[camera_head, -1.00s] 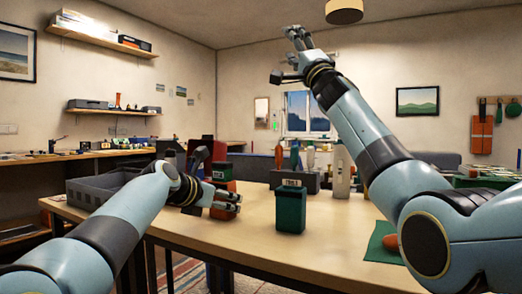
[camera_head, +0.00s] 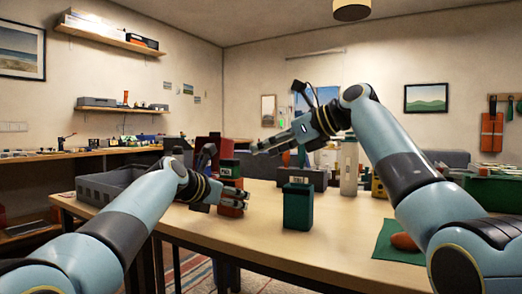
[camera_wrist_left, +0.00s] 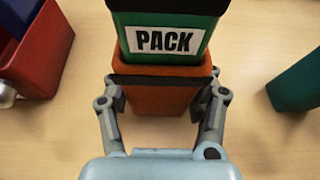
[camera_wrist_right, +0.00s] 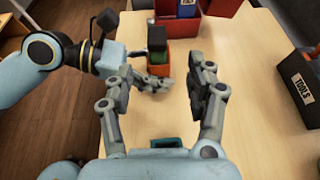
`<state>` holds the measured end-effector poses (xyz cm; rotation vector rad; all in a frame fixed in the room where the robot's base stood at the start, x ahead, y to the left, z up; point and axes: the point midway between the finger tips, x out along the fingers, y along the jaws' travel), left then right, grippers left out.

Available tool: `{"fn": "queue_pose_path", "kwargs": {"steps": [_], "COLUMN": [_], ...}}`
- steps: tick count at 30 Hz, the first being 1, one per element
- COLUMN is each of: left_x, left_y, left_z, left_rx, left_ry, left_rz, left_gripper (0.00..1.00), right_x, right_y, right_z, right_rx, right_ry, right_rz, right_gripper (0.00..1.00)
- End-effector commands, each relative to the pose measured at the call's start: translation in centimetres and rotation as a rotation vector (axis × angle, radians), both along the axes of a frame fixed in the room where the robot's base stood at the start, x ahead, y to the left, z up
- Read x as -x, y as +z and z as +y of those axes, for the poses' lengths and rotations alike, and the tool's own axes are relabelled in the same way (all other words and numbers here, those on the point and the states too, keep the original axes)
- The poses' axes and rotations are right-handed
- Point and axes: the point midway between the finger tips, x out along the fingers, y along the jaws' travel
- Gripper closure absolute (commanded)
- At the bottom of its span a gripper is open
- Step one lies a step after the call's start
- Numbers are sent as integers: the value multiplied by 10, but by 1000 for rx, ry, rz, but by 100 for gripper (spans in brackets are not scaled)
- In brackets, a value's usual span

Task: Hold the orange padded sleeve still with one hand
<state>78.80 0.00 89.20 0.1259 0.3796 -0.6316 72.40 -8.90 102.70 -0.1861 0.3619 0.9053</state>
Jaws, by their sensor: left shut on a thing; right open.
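The orange padded sleeve (camera_wrist_left: 160,95) stands upright on the table in the left wrist view, with a green box labelled PACK (camera_wrist_left: 165,40) seated in its top. My left gripper (camera_wrist_left: 160,108) is shut on the sleeve, one finger at each side. In the head view the sleeve (camera_head: 232,194) is partly hidden by that gripper (camera_head: 240,203). The sleeve also shows in the right wrist view (camera_wrist_right: 163,62). My right gripper (camera_wrist_right: 157,92) is open and empty, raised above the table, with its fingers pointing toward the sleeve area.
A red bin (camera_wrist_left: 35,60) is on the other side. A grey crate (camera_head: 100,188) sits at the table's left. A green mat (camera_head: 395,245) lies at the right.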

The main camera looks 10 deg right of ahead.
Motion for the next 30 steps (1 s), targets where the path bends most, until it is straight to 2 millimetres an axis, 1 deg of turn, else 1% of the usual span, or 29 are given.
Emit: {"fn": "queue_pose_path", "kwargs": {"steps": [2, 5, 16, 22, 30], "left_x": [0, 0, 0, 0, 0], "left_y": [-1, -1, -1, -1, -1], "left_z": [0, 0, 0, 0, 0], "left_rx": [0, 0, 0, 0, 0], "left_ry": [0, 0, 0, 0, 0], "left_rz": [1, 1, 1, 2, 2], "left_gripper": [77, 77, 77, 77, 77], "right_x": [0, -8, -48, -60, -63], "right_y": [-2, -7, -36, -43, -46], "right_z": [6, 17, 72, 86, 90], "right_rx": [-7, -8, -6, -5, -4], "right_ry": [14, 15, 13, 11, 10], "right_rz": [8, 10, 9, 7, 5], "right_gripper": [44, 44, 44, 44, 44]}}
